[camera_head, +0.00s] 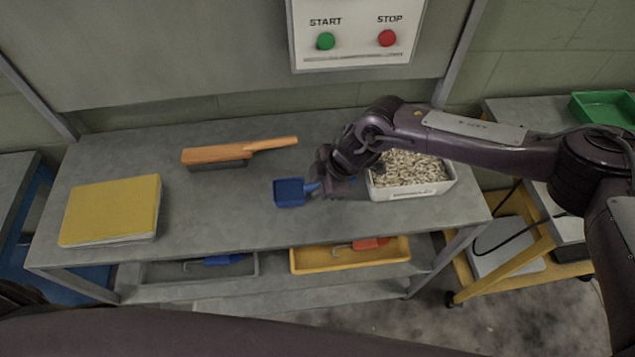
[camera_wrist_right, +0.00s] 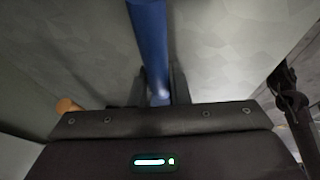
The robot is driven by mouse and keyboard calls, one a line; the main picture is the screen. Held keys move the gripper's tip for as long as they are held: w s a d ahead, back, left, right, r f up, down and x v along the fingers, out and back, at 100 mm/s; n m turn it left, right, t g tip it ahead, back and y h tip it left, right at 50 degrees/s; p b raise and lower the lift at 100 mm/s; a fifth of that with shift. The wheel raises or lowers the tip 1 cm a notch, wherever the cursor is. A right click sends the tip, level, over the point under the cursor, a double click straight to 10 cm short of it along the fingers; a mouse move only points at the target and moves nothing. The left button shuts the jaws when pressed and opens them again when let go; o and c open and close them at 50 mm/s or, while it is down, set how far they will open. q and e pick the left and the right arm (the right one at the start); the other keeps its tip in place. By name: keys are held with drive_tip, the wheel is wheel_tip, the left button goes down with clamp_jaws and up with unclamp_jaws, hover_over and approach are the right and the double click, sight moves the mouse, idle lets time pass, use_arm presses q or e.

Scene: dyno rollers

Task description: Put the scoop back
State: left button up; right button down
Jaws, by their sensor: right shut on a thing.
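A blue scoop (camera_head: 289,193) is over the middle of the grey table, to the left of my right gripper (camera_head: 324,181). The gripper is shut on the scoop's handle; in the right wrist view the blue handle (camera_wrist_right: 150,50) runs up from between the fingers (camera_wrist_right: 160,90). I cannot tell whether the scoop touches the tabletop. A white bin of pale pellets (camera_head: 413,189) stands just right of the gripper, partly behind my arm. On the shelf below, a grey tray (camera_head: 160,273) holds a blue tool and a yellow tray (camera_head: 345,262) holds a red-orange tool. My left gripper is not in view.
A wooden brush (camera_head: 230,153) lies at the back of the table (camera_head: 200,215), and a yellow binder (camera_head: 110,210) lies at the left. A START/STOP panel (camera_head: 355,30) is above the back. A green tray (camera_head: 605,108) sits on the right cart. The table's front middle is clear.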

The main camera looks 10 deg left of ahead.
drive_tip(key=shift+f, duration=0.15)
drive_tip(key=c, duration=1.4)
unclamp_jaws()
drive_tip(key=shift+s, duration=0.1)
drive_tip(key=shift+r, duration=0.2)
drive_tip(key=shift+d+r, duration=0.15)
drive_tip(key=shift+r, duration=0.1)
drive_tip(key=b+v, duration=0.1)
drive_tip(key=v, duration=1)
drive_tip(key=shift+r+b, duration=0.25)
drive_tip(key=shift+b, duration=0.15)
